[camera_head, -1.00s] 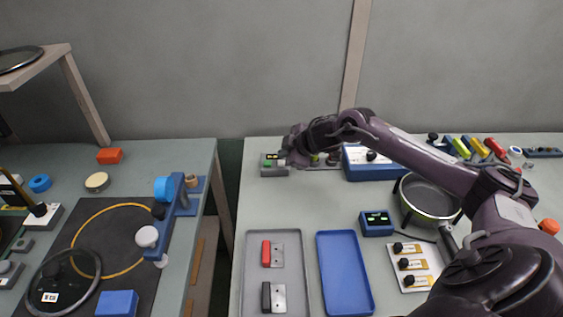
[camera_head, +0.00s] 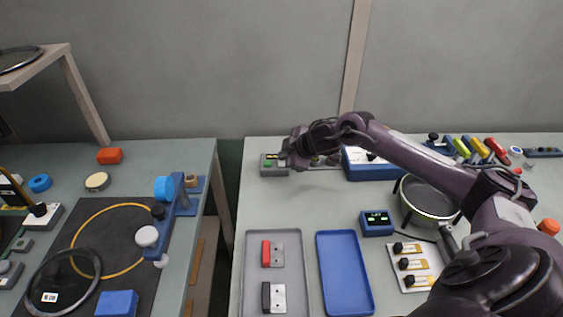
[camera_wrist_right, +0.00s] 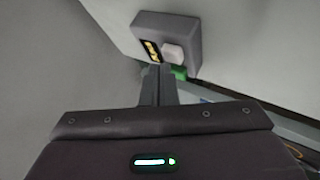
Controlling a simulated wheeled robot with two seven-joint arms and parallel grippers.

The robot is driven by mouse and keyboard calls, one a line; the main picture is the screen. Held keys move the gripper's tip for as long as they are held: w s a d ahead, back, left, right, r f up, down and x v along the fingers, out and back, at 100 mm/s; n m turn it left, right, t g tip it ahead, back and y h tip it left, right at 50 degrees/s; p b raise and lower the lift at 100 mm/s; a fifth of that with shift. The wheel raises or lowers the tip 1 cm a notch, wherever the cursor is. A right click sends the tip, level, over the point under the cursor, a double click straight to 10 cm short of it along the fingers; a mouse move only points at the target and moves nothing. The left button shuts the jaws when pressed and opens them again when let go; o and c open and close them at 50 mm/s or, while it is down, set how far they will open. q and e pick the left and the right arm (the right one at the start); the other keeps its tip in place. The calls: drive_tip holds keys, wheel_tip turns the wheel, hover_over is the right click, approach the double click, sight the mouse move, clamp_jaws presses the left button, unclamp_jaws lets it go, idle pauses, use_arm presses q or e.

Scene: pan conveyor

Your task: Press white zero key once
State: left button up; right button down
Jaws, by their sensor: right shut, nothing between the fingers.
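A small grey box (camera_head: 273,170) stands at the back left of the right-hand table. It has a yellow-lit display, a green key (camera_head: 268,163) and a white key (camera_head: 281,163). In the right wrist view the box (camera_wrist_right: 185,22), the white key (camera_wrist_right: 172,52) and the green key (camera_wrist_right: 179,73) show larger. My right gripper (camera_head: 286,158) is shut and empty, with its tips close beside the white key. In the wrist view its fingertips (camera_wrist_right: 158,70) appear just short of the key; I cannot tell whether they touch. My left gripper is not in view.
A blue case (camera_head: 375,172) stands to the right of the gripper, partly behind my arm. A blue display unit (camera_head: 377,229), a pan (camera_head: 430,205), a grey tray (camera_head: 247,262) and a blue tray (camera_head: 345,270) lie nearer. The tabletop before the grey box is clear.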

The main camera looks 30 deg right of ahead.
drive_tip(key=shift+f, duration=0.5)
idle(0.5)
drive_tip(key=shift+r, duration=0.1)
drive_tip(key=shift+r+p, duration=0.8)
wheel_tip(320, 180, up, 5)
drive_tip(key=p, duration=0.5)
drive_tip(key=shift+r, duration=0.1)
idle(0.7)
